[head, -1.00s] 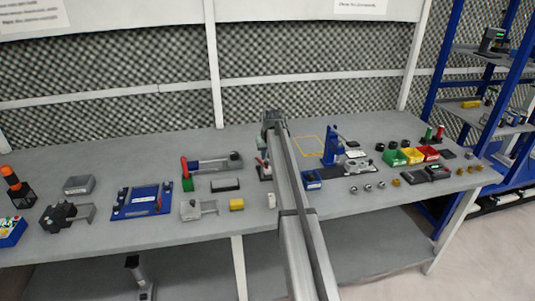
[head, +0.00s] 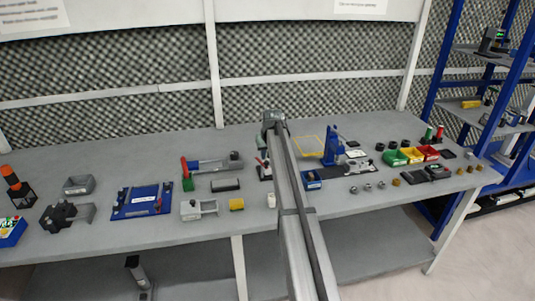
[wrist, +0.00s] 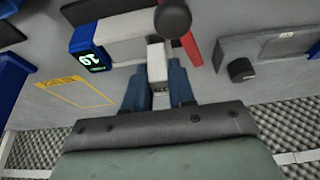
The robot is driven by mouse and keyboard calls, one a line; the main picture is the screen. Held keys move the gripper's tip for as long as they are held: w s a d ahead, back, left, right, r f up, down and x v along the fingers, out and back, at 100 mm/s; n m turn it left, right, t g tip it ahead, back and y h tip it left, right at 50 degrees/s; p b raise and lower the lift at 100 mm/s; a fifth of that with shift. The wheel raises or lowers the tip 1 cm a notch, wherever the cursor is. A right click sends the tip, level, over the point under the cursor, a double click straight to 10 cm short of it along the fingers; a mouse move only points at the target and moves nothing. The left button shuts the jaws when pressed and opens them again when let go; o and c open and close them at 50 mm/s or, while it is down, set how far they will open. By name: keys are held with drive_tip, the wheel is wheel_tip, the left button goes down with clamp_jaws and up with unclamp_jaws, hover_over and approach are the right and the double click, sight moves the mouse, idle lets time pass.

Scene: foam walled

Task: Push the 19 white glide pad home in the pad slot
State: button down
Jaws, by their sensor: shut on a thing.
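My gripper (wrist: 159,86) shows in the wrist view with two blue fingers shut on a small white block, which looks like the glide pad (wrist: 157,62). The pad's far end points at a pale grey fixture (wrist: 125,35) with a blue end block (wrist: 84,42) carrying a "19" label. The pad's tip is at or very near the fixture's edge; I cannot tell whether it is in the slot, which is hidden. A black knob and red lever (wrist: 188,45) stand just beyond the pad. In the head view my gripper (head: 273,120) is mostly hidden by my arm.
A grey device with a black knob (wrist: 240,68) lies to the right in the wrist view. A yellow outline (wrist: 75,92) marks bare bench at left. In the head view a blue press (head: 334,146) and coloured bins (head: 411,155) stand right of my arm.

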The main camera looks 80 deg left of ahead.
drive_tip(key=shift+f, duration=1.05)
drive_tip(key=c, duration=1.1)
unclamp_jaws()
drive_tip(key=shift+f, duration=0.1)
drive_tip(key=shift+o, duration=1.2)
drive_tip(key=shift+s, duration=0.15)
wheel_tip(320, 180, up, 8)
drive_tip(key=shift+r, duration=0.25)
drive_tip(key=w+d+m+t, duration=0.1)
drive_tip(key=w+d+m, duration=0.1)
drive_tip(key=w+d, duration=0.7)
drive_tip(key=w+d+f+m+t, duration=0.1)
drive_tip(key=w+d+m, duration=0.2)
drive_tip(key=w+d, duration=0.5)
drive_tip(key=w, duration=0.7)
drive_tip(key=shift+w+d, duration=0.3)
drive_tip(key=shift+d, duration=0.05)
drive_tip(key=shift+f, duration=0.1)
